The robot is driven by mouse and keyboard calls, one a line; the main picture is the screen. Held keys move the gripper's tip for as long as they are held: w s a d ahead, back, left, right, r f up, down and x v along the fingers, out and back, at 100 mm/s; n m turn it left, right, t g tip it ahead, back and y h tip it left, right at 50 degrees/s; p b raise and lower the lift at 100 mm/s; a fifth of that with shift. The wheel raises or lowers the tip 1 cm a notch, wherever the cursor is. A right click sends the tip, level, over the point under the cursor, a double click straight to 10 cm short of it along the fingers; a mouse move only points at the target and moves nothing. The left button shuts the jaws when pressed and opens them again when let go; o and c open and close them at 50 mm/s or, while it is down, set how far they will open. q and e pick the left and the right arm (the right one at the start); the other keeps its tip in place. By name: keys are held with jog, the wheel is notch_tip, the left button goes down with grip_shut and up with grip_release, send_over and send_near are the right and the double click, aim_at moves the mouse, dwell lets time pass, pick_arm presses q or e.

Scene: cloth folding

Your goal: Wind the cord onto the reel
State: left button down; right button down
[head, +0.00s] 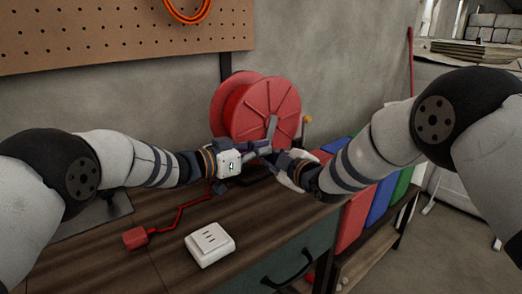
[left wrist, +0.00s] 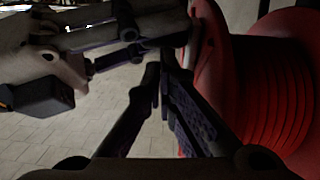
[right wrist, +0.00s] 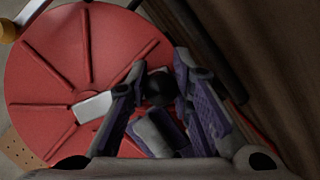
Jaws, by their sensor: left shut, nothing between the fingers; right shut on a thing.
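The red reel (head: 262,95) stands upright at the back of the workbench, and its wound red cord (left wrist: 272,85) shows in the left wrist view. A grey crank arm (head: 271,128) is on the reel's front face. My right gripper (right wrist: 158,95) is shut on the crank's dark knob (right wrist: 160,86), low in front of the reel. My left gripper (head: 262,148) is shut and empty, close beside the right one at the reel's front. The free red cord (head: 180,213) runs across the bench to a red plug (head: 135,238). Where the cord meets the reel is hidden.
A white socket box (head: 210,245) sits near the bench's front edge, above a drawer (head: 300,255). Red, blue (head: 382,200) and green bins stand to the right. A pegboard (head: 120,35) with an orange coil (head: 188,12) hangs behind. The bench's left part is mostly clear.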

pick_arm(q)
jog(key=shift+r, duration=0.15)
pick_arm(e)
jog(key=shift+w+r, duration=0.15)
jog(key=shift+r, duration=0.45)
pick_arm(q)
jog(key=shift+w+d+f+h, duration=0.2)
jog(key=shift+d+f+h, duration=0.1)
jog(key=shift+f, duration=0.15)
pick_arm(e)
jog(key=shift+a, duration=0.15)
pick_arm(q)
jog(key=shift+f, duration=0.15)
pick_arm(e)
jog(key=shift+a, duration=0.1)
pick_arm(q)
jog(key=shift+s+d, duration=0.1)
pick_arm(e)
jog(key=c, duration=1.4)
grip_release()
jog(key=shift+f, duration=0.35)
